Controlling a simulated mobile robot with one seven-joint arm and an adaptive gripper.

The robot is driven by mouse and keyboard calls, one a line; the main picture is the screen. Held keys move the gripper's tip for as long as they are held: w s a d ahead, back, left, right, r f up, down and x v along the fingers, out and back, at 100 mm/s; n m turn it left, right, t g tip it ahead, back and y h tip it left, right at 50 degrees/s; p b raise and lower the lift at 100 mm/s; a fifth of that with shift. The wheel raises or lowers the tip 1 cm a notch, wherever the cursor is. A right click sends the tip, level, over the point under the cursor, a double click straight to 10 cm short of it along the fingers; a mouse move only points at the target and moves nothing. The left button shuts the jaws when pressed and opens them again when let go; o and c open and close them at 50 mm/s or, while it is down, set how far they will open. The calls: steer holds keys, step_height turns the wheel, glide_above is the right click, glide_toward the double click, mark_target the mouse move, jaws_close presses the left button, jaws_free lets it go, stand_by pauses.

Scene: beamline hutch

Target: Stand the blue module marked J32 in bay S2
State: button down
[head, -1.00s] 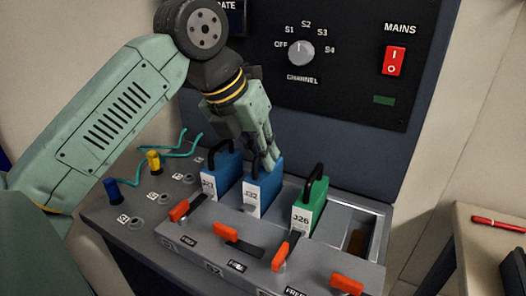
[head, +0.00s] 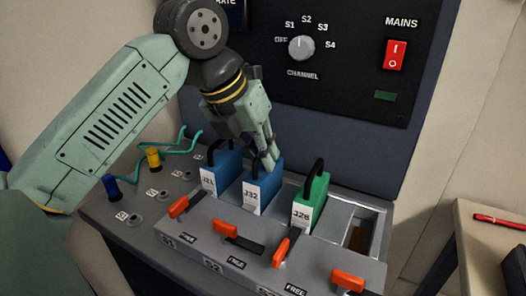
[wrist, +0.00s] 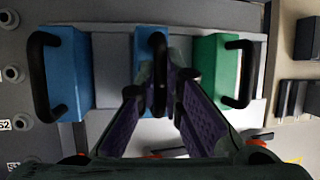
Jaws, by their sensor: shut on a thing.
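The blue module marked J32 (head: 263,190) stands upright in the second bay from the left of the grey rack (head: 190,235). The front label under that bay looks like S2. My gripper (head: 270,162) is shut on the black handle of J32. In the wrist view my gripper's fingers (wrist: 163,108) close around that handle (wrist: 157,48), with the blue body of J32 (wrist: 142,75) partly hidden behind. Whether J32 sits fully down in the bay, I cannot tell.
Blue module J21 (head: 222,172) stands close on the left and green module J26 (head: 311,205) on the right. The rightmost bay (head: 360,237) is open. Orange-tipped levers, such as this one (head: 225,229), line the front. A side table (head: 480,235) stands at right.

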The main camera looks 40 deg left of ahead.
steer(key=shift+f, duration=0.1)
steer(key=c, duration=1.7)
jaws_free()
steer(key=shift+o, duration=0.2)
steer(key=v, duration=1.2)
